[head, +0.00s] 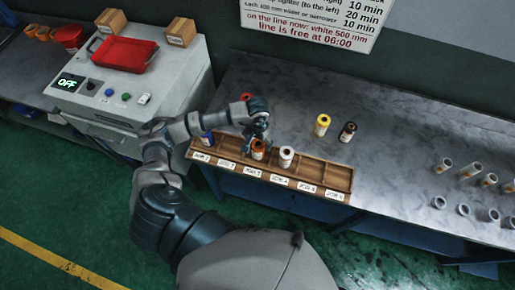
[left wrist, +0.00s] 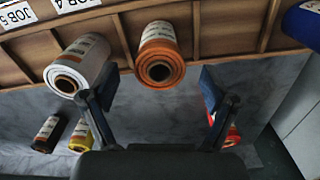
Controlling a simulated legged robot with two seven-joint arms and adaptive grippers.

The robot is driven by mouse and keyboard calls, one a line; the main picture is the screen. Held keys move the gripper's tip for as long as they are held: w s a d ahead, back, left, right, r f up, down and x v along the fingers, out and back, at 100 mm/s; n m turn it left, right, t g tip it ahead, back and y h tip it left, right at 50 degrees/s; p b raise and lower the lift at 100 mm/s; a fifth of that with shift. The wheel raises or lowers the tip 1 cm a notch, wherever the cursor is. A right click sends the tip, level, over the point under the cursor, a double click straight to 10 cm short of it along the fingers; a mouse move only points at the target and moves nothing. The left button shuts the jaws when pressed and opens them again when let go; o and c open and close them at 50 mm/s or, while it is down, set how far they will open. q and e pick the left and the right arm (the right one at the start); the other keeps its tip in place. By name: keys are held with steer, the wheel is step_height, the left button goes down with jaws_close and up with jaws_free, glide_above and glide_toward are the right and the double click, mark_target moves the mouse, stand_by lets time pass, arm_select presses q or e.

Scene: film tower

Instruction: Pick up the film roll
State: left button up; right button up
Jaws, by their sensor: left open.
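An orange film roll (head: 258,150) stands in the third labelled compartment of the wooden rack (head: 325,177). A white film roll (head: 286,158) stands in the compartment to its right. A blue roll (head: 207,137) stands near the left end. A yellow roll (head: 322,125) and a black roll (head: 347,132) stand on the table behind the rack. A red roll (head: 246,97) is partly hidden behind my arm. My left gripper (head: 257,136) is open just above the orange roll. In the left wrist view the orange roll (left wrist: 160,60) shows between its spread fingers (left wrist: 157,82), with gaps on both sides.
A grey machine (head: 150,88) with a red tray (head: 124,52) and an OFF display stands at left. Several pale tubes (head: 443,166) stand at the table's right. The grey tabletop (head: 400,110) is clear in the middle right. A notice hangs on the wall.

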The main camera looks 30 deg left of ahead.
arm_select(q)
steer(key=f+p, duration=0.1)
steer(key=f, duration=0.4)
steer(key=shift+w+f, duration=0.15)
steer(key=shift+w, duration=0.05)
steer(key=shift+c, duration=0.2)
steer(key=shift+a, duration=0.1)
steer(key=c, duration=1.3)
